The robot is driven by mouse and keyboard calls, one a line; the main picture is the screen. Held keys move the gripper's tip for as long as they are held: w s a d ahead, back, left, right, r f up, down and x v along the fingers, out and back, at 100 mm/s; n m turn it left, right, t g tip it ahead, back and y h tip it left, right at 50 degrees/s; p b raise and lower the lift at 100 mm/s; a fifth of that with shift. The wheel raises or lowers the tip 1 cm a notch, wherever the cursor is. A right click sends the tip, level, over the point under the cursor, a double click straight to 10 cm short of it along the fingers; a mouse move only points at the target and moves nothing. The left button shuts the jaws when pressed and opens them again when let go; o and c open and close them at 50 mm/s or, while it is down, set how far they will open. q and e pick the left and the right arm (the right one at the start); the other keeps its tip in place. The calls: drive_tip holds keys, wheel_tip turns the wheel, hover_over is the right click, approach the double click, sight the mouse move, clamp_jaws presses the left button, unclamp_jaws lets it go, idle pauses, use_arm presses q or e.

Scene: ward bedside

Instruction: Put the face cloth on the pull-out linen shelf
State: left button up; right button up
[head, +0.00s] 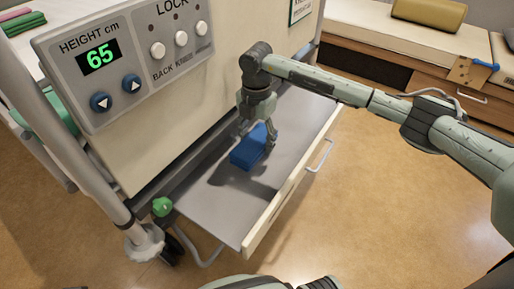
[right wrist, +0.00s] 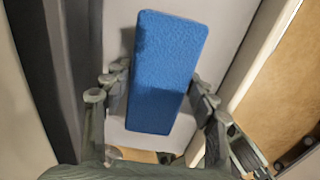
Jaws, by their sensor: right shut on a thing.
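The face cloth (head: 247,149) is a blue folded block; it also shows in the right wrist view (right wrist: 165,70). My right gripper (head: 258,138) is shut on it, with fingers on both sides of the cloth. The cloth is over the grey surface of the pull-out linen shelf (head: 213,211), which is extended from the bed end. A dark shadow lies on the shelf beside and below the cloth. I cannot tell for sure whether the cloth's underside touches the shelf. My left gripper is not in view.
The bed's control panel (head: 125,60) reads 65 and stands left of the shelf. A green knob (head: 162,206) sits at the shelf's near left corner. The shelf's front has a handle (head: 321,156). The near part of the shelf is bare. A bench (head: 390,40) stands behind.

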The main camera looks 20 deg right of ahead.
sight(256, 139)
wheel_tip(256, 139, down, 4)
drive_tip(key=shift+f, duration=0.2)
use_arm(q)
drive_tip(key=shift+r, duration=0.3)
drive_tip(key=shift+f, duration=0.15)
use_arm(e)
drive_tip(key=shift+f, duration=0.15)
drive_tip(key=o, duration=1.1)
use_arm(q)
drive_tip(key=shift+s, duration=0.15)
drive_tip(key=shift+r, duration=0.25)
use_arm(e)
drive_tip(key=shift+r, duration=0.45)
wheel_tip(256, 139, up, 11)
drive_tip(key=shift+f, duration=0.2)
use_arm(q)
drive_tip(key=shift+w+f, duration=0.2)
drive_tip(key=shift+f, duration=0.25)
use_arm(e)
drive_tip(key=shift+r, duration=0.5)
